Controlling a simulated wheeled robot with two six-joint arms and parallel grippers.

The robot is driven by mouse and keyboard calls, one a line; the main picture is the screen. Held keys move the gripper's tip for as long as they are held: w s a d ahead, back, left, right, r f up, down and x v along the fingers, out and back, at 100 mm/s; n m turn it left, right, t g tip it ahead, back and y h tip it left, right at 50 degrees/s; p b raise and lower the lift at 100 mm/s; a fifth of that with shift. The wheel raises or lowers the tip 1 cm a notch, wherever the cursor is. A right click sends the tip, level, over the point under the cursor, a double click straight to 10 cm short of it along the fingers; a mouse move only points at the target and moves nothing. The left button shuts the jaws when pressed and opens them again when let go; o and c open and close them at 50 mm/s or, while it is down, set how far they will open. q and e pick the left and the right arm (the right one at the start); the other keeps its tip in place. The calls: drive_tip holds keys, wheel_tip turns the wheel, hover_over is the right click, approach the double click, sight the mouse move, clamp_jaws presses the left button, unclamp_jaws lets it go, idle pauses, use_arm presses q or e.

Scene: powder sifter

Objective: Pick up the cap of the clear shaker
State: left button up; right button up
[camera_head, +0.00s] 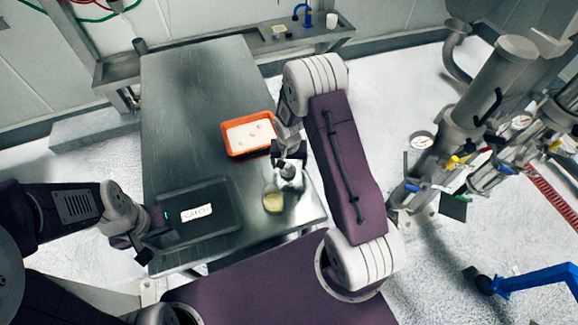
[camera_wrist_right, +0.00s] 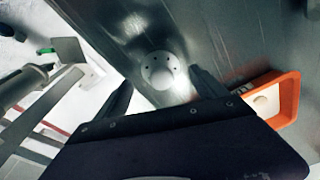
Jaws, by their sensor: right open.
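The clear shaker (camera_head: 273,203) stands on the steel table near its front right edge, with pale yellow powder in it. A white round cap with small holes (camera_wrist_right: 160,70) shows in the right wrist view, between my spread fingers and beyond their tips. In the head view a white piece (camera_head: 290,172), seemingly this cap, is partly hidden below my right gripper (camera_head: 289,158). My right gripper is open and empty; it also shows in the right wrist view (camera_wrist_right: 160,88). My left gripper (camera_head: 152,238) is low at the table's left front; its jaw gap is unclear.
A dark tray labelled "CATCH" (camera_head: 228,212) lies on the table beside my left gripper. An orange tray (camera_head: 228,151) with a white inside and several small pieces stands behind my right gripper. The back of the table (camera_head: 195,80) is clear. Metal pipework (camera_head: 475,100) stands on the right.

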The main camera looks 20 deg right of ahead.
drive_tip(key=shift+f, duration=0.5)
drive_tip(key=shift+s+a, duration=0.1)
drive_tip(key=shift+a, duration=0.25)
drive_tip(key=shift+d+f, duration=0.15)
drive_tip(key=c, duration=1.4)
use_arm(q)
drive_tip(key=shift+s+a+r, duration=0.1)
drive_tip(key=shift+s+a, duration=0.15)
drive_tip(key=shift+a, duration=0.05)
